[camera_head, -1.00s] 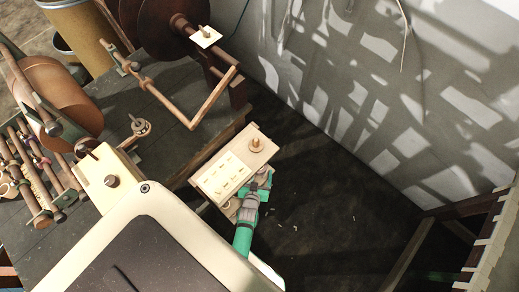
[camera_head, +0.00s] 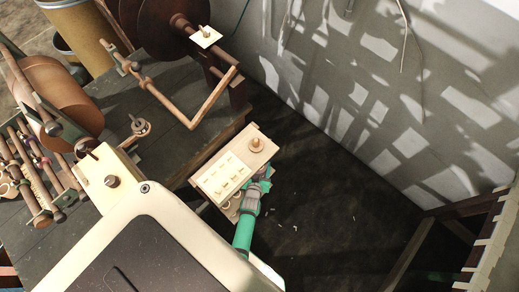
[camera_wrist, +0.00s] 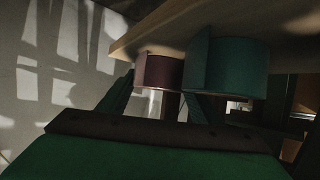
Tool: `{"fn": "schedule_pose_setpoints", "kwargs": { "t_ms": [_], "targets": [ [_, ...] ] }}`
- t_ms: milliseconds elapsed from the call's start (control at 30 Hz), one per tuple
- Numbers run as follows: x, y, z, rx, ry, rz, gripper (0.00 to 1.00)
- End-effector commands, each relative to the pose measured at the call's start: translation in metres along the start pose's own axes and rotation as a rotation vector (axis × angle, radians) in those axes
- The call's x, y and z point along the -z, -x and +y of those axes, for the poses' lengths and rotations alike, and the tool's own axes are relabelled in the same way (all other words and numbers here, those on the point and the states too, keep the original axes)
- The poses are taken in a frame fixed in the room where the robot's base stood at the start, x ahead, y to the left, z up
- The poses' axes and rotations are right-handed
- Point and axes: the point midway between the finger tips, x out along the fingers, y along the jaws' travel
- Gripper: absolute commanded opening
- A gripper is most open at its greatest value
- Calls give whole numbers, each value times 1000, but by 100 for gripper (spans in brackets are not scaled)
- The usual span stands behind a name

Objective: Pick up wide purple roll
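In the wrist view a wide dark purple roll (camera_wrist: 160,72) sits at the centre, under the edge of a pale wooden board (camera_wrist: 165,22). A wider teal roll (camera_wrist: 241,70) stands close to its right. My gripper (camera_wrist: 160,92) points towards the purple roll, with its two green fingers apart, one at each side of it. I cannot tell whether they touch it. In the head view my gripper (camera_head: 264,178) is at the right edge of the wooden board (camera_head: 264,142); the purple roll cannot be made out there.
A dark workbench (camera_head: 95,215) on the left holds several spindles and a large copper-coloured roll (camera_head: 62,97). A wooden crank (camera_head: 212,98) stands behind. The grey wall (camera_head: 390,100) is at the back right. Dark floor (camera_head: 335,205) right of my arm is mostly clear.

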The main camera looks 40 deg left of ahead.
Motion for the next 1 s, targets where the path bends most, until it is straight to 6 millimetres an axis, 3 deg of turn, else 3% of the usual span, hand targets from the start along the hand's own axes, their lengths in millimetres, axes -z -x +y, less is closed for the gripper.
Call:
{"fn": "schedule_pose_setpoints", "kwargs": {
  "t_ms": [67,433,667,800,1000],
  "targets": [
    [0,0,0,0,0,0,35],
    [2,1,0,0,0,0,35],
    [16,9,0,0,0,2,35],
    [31,21,-1,1,0,0,35],
    [10,53,-2,3,0,-2,35]
  ]
}}
